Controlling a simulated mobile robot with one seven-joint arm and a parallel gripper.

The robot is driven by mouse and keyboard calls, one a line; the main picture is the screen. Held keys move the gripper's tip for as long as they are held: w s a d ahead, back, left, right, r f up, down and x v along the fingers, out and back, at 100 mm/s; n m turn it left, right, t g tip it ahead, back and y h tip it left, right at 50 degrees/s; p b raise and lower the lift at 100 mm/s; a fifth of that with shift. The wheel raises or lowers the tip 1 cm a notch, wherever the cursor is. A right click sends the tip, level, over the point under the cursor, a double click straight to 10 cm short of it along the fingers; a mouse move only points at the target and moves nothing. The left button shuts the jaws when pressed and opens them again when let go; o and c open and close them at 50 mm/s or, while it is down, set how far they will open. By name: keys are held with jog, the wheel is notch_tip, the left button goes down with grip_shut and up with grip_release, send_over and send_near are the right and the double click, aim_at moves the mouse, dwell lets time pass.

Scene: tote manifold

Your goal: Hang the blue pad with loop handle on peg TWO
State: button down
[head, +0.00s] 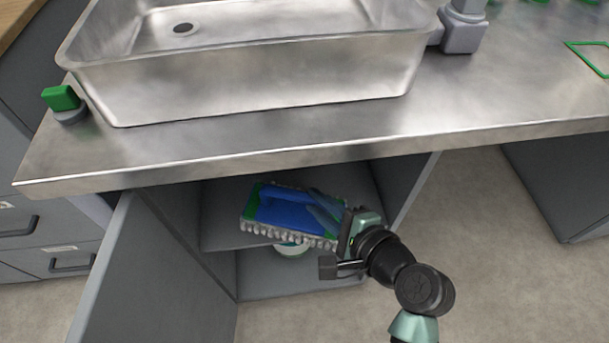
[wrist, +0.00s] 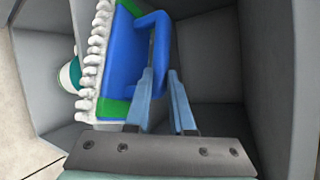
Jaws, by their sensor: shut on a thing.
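The blue pad with loop handle (head: 287,212) is inside the open cabinet under the counter, at the upper shelf level. It has a blue body, a green layer and a fringe of white-grey bristles or tufts along its lower edge. In the wrist view the pad (wrist: 122,60) stands to the left of my fingers, with its bristles facing left. My gripper (head: 326,204) reaches in from the right and is shut on the pad's blue loop handle; the fingers (wrist: 163,85) partly hide it. Peg TWO is not in view.
A white and teal round container (head: 291,249) sits below the pad in the cabinet. The open cabinet door (head: 140,270) stands at left. The steel counter edge (head: 300,158) runs above, with a sink basin (head: 250,85) on top. Open floor lies to the right.

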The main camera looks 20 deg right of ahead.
jog(key=w+d+b, duration=0.3)
jog(key=w+b, duration=0.1)
jog(key=w, duration=0.7)
notch_tip(320, 180, down, 7)
jog(key=b, duration=0.4)
jog(key=shift+w+d+f, duration=0.1)
jog(key=shift+w+d, duration=0.05)
jog(key=shift+w+b, duration=0.15)
jog(key=shift+b, duration=0.2)
